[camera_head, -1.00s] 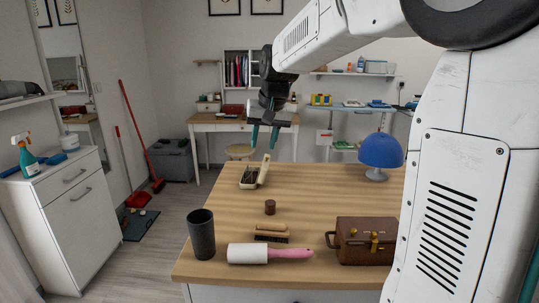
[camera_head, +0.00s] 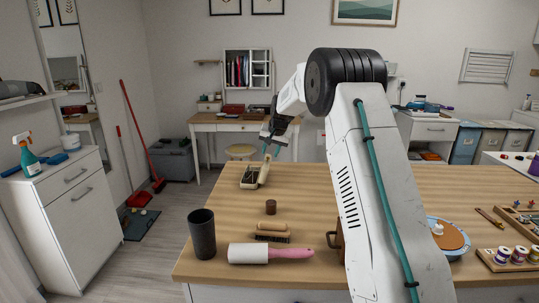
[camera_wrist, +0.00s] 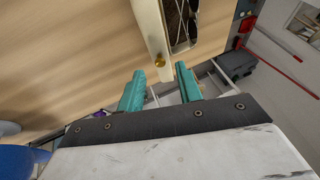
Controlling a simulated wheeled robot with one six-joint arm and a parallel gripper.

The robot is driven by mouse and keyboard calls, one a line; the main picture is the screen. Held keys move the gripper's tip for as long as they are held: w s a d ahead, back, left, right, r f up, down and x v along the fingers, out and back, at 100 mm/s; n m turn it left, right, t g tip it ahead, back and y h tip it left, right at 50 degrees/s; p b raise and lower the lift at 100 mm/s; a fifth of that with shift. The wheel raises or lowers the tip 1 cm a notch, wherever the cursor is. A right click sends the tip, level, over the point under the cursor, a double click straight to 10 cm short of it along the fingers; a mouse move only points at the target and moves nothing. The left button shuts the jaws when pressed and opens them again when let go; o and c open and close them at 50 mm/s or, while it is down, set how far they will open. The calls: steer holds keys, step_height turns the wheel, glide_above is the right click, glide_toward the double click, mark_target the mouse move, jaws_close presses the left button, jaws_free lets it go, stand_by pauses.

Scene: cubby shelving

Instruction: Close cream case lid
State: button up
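The cream case (camera_head: 249,183) stands on the wooden table, its far-left portion, with its cream lid (camera_head: 264,168) raised on the right side. In the wrist view, the lid (camera_wrist: 150,30) shows at the top with a small gold knob (camera_wrist: 159,61) at its end. The dark, filled inside of the case (camera_wrist: 182,25) is visible beside it. My gripper (camera_head: 271,154) is just above and beside the raised lid in the head view. Its two teal fingers (camera_wrist: 160,84) are apart with nothing between them. The knob lies just beyond the fingertips; contact is not visible.
My arm mostly hides the brown box. A blue round tray (camera_head: 452,240) and thread spools (camera_head: 511,256) are at the right.

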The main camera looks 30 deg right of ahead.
steer(key=shift+x, duration=1.1)
steer(key=shift+c, duration=0.3)
jaws_close()
steer(key=shift+a, duration=0.1)
